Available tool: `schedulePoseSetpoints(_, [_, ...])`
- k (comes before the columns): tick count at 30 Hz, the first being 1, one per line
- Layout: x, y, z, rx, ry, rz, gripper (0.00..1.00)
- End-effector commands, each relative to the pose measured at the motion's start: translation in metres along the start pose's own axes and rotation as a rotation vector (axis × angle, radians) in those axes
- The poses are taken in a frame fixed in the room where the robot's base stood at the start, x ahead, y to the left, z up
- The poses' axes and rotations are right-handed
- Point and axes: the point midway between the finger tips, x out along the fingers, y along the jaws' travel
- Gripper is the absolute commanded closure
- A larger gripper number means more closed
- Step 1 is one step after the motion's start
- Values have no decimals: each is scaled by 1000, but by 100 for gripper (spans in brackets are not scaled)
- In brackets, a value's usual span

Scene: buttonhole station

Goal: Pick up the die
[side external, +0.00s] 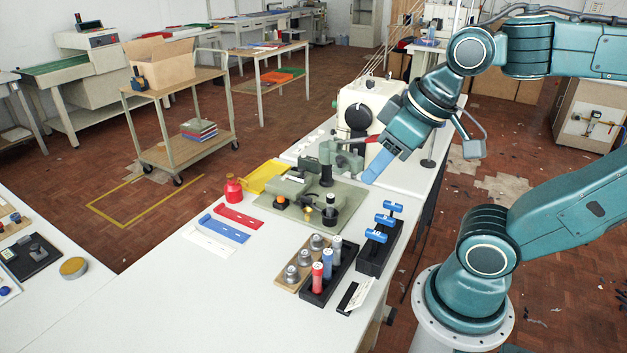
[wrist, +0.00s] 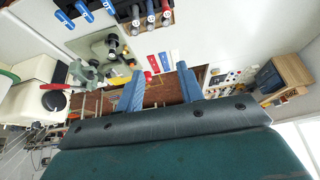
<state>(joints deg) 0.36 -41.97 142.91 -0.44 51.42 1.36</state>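My gripper (side external: 372,179) hangs above the back right of the white table, empty, its blue fingers pointing down and left. The wrist view shows the two fingers (wrist: 160,70) spread apart with nothing between them. I cannot tell for sure which piece is the die. Candidates are the red (side external: 317,278), blue (side external: 327,263) and grey (side external: 336,247) cylinders upright in a black rack, and several metal pieces (side external: 305,259) on a wooden block beside it. Blue T-handled pieces (side external: 382,221) stand in another black rack (side external: 372,264). My gripper is apart from all of these.
A green machine base (side external: 345,197) with dark posts stands below and left of my gripper. A white machine (side external: 372,108) is behind. The table's front left is clear.

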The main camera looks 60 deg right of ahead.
Motion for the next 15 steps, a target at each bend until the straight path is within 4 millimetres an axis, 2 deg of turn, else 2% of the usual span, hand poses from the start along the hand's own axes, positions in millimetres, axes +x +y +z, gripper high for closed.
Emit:
schedulePoseSetpoints(8, [18,-1,-18,166,-72,-10,63])
schedulePoseSetpoints(15, [47,0,-38,405,-170,-17,63])
